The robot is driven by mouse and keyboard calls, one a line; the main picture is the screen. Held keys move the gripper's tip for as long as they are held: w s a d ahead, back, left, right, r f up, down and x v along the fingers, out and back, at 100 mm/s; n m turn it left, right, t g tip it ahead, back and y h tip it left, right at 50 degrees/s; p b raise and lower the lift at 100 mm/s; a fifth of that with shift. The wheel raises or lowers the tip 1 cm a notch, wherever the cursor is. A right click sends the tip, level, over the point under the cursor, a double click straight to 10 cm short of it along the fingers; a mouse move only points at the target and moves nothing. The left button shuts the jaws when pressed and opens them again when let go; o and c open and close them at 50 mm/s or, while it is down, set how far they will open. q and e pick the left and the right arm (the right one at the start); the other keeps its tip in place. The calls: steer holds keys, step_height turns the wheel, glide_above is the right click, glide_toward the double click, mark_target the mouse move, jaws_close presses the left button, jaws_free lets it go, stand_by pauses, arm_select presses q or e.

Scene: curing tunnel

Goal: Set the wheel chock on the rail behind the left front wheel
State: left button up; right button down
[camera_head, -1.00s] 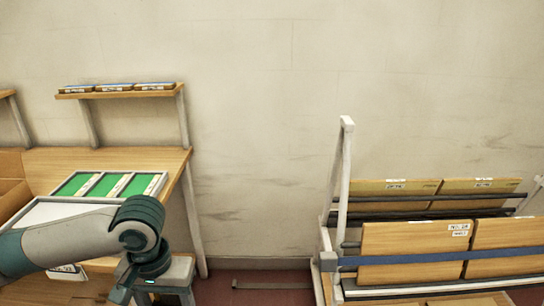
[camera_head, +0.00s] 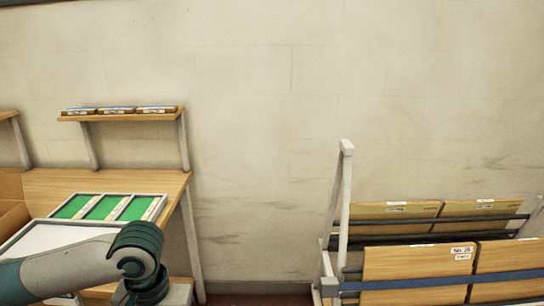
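The wheel chock, the rail and the left front wheel do not show in the current view. A rack (camera_head: 344,190) with a pale upright frame and wooden panels (camera_head: 410,273) stands at the lower right; its lower part is cut off by the bottom edge. My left arm comes in from the lower left, with its dark teal wrist joint in front of the workbench. My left gripper's fingers are outside the view. My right arm and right gripper do not show.
A wooden workbench (camera_head: 165,183) at the left carries a tray of green panels (camera_head: 108,207). A bare wall (camera_head: 260,150) rises behind. A gap lies between bench and rack, with little floor visible.

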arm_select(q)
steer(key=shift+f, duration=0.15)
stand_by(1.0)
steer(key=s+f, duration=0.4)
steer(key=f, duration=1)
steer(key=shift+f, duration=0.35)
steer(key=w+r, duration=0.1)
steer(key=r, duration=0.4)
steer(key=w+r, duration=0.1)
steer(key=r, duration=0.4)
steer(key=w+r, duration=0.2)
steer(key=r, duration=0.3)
